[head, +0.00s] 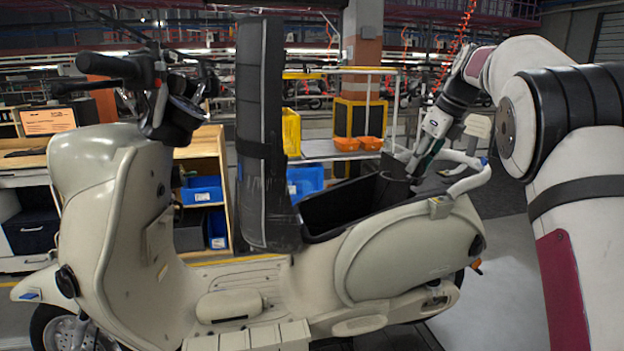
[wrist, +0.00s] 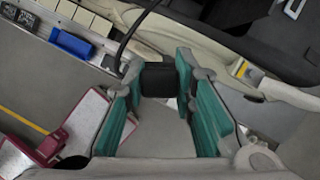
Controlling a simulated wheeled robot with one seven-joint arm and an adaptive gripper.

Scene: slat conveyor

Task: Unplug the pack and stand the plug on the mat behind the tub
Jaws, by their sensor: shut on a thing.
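My gripper (head: 420,162) is above the rear of the cream scooter, over the back end of the open black tub (head: 332,208) under the raised seat. In the wrist view, its teal fingers (wrist: 160,88) are closed on a black block-shaped plug (wrist: 158,78). A black cable (wrist: 135,32) runs up from beside the plug. In the head view the plug is hard to tell from the dark parts around the fingertips. The pack inside the tub is not clearly visible. A dark flat surface (head: 436,184) behind the tub may be the mat.
The raised seat (head: 260,130) stands upright at the tub's front. A pale grab rail (head: 470,178) curves around the rear, close to my gripper. A cart with orange bins (head: 358,143) stands behind. Blue bins (head: 203,190) sit on a wooden shelf at left.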

